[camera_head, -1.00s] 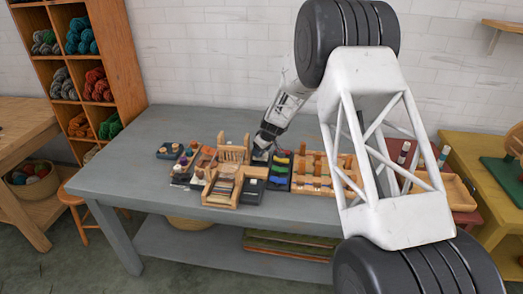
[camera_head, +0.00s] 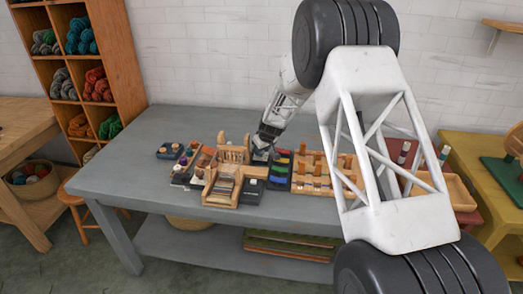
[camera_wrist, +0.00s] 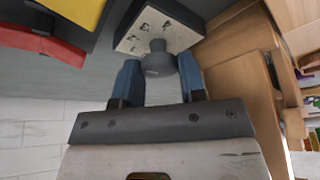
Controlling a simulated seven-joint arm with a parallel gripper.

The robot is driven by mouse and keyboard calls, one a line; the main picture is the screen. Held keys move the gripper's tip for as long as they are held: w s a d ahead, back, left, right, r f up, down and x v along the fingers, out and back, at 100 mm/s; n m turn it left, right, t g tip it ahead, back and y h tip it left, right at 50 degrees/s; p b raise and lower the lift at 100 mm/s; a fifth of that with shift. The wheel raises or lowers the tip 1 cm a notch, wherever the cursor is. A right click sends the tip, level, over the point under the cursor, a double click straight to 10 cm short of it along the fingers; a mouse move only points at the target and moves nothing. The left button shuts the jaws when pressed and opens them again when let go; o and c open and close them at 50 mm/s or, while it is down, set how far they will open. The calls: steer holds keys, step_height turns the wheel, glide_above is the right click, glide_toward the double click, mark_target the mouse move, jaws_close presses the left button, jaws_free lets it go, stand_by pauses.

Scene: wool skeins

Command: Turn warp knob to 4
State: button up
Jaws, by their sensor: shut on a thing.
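The warp knob (camera_wrist: 158,62) is a grey round knob on a white plate (camera_wrist: 130,40) with small dark marks around it. The knob is hidden there behind the gripper.
The wooden loom frame (camera_wrist: 240,50) stands close on one side of my gripper in the wrist view. A dark tray with coloured pieces (camera_head: 279,170) and a wooden peg rack (camera_head: 312,180) lie to the right. The grey table's left part (camera_head: 120,175) is clear.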

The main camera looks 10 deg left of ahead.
steer(key=shift+m, duration=0.5)
steer(key=o, duration=0.9)
steer(key=shift+n, duration=1)
steer(key=shift+n+g, duration=0.3)
steer(key=shift+n, duration=0.1)
steer(key=shift+d+r+y, duration=0.1)
steer(key=shift+y, duration=0.2)
steer(key=s+d+r+n+g, duration=0.1)
steer(key=s+d+r, duration=0.3)
steer(key=r, duration=0.3)
steer(key=s+d+r+n+g, duration=0.1)
steer(key=s+d+r, duration=0.3)
steer(key=r, duration=0.4)
steer(key=s+d+r+n, duration=0.2)
steer(key=s+d+r, duration=0.2)
steer(key=d+r, duration=0.2)
step_height(320, 180, up, 2)
steer(key=shift+s+d+r+n+g, duration=0.2)
steer(key=shift+s+d+n+g, duration=0.15)
steer(key=shift+s+n+g, duration=0.05)
